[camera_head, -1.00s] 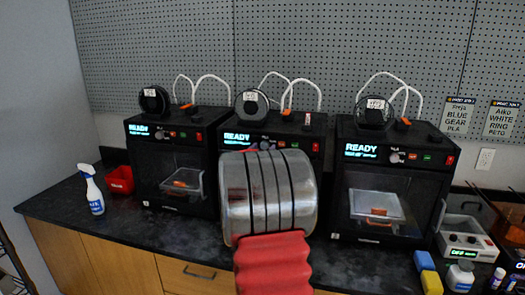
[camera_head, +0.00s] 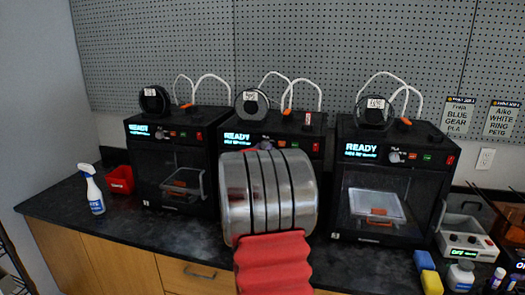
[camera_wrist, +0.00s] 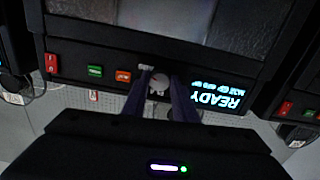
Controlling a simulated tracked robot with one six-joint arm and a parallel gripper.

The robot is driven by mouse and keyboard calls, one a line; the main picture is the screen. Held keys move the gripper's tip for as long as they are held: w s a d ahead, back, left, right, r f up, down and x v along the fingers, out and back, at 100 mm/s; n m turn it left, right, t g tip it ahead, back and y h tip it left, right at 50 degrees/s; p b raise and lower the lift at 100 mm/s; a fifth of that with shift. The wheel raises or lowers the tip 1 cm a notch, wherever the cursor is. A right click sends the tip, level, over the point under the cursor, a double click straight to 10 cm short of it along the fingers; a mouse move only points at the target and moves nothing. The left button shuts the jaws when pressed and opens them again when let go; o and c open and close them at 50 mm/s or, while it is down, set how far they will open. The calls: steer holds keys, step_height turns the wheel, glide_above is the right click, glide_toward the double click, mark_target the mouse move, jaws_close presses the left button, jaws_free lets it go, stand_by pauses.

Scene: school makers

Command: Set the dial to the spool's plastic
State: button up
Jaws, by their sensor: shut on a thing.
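My gripper (camera_wrist: 161,76) is shut on the round light-grey dial (camera_wrist: 158,86) on the front panel of the middle printer (camera_wrist: 118,67), in the upside-down wrist view. The dark fingers stand on either side of the dial and hide part of it. The printer's lit screen (camera_wrist: 217,93) reads READY, with a smaller line too blurred to read. In the head view my arm covers most of the middle printer (camera_head: 235,131) and hides the gripper. A dark spool (camera_head: 252,108) with a white label stands on top of this printer; the label is too small to read.
A left printer (camera_head: 150,160) and a right printer (camera_head: 405,190) stand beside the middle one, each with a spool on top. A spray bottle (camera_head: 93,190) and a red bin (camera_head: 120,180) are at the left. A grey device (camera_head: 468,238) stands at the right.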

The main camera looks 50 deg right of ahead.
steer(key=n, duration=1.1)
stand_by(0.5)
steer(key=o, duration=1)
steer(key=shift+o, duration=0.2)
